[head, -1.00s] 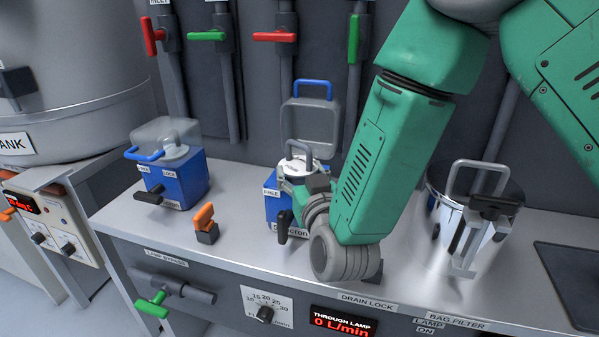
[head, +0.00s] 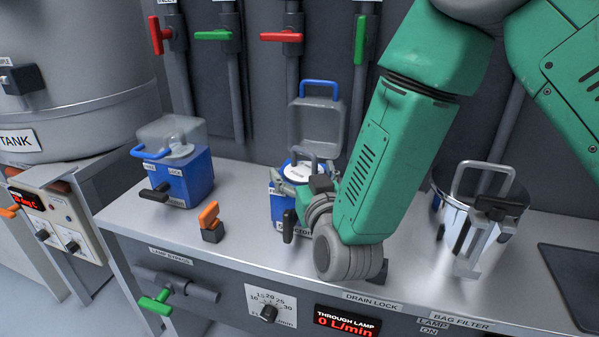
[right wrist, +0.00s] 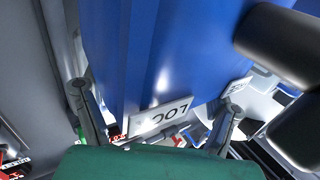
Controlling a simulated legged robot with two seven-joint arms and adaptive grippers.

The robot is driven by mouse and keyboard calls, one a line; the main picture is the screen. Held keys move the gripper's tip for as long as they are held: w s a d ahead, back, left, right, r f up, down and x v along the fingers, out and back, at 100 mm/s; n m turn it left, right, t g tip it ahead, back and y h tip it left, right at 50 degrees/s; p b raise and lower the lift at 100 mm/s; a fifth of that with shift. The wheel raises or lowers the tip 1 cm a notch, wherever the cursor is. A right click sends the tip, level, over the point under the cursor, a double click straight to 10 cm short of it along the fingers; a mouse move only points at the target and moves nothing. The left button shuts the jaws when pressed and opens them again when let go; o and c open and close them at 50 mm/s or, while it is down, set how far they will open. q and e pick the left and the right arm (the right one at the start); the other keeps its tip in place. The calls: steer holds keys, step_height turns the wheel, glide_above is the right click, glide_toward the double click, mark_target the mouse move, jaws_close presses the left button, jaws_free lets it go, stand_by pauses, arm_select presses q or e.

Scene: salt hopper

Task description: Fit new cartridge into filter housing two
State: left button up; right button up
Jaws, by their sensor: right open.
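The middle blue filter housing (head: 281,207) stands on the bench with its clear, blue-handled lid (head: 318,122) swung up behind it. A white round cartridge top (head: 304,171) with a grey loop handle shows at the housing's mouth; I cannot tell how deep it sits. My right gripper (head: 302,182) is at the top of this housing, close to the cartridge, partly hidden by its own wrist. In the right wrist view, its fingers (right wrist: 158,115) are apart, with a blue housing wall (right wrist: 160,50) and an upside-down label close by. My left gripper is out of view.
Another blue housing (head: 185,182) with its clear lid down stands to the left. An orange-handled valve (head: 210,222) is between them. A shiny bag filter pot (head: 455,235) with a loop handle stands right of my arm. Red and green valves line the back wall.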

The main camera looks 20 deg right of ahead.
steer(key=shift+s+d+f, duration=0.25)
steer(key=shift+d+f, duration=0.05)
steer(key=shift+f, duration=0.15)
steer(key=shift+s+d+f, duration=0.1)
steer(key=shift+s+d, duration=0.05)
steer(key=shift+s, duration=0.8)
steer(key=shift+s+a, duration=0.25)
steer(key=shift+s, duration=0.65)
steer(key=shift+s+r, duration=0.2)
steer(key=shift+s, duration=0.3)
steer(key=shift+s+r, duration=0.15)
steer(key=shift+s, duration=0.35)
steer(key=shift+r, duration=0.1)
step_height(320, 180, up, 10)
steer(key=shift+f, duration=0.2)
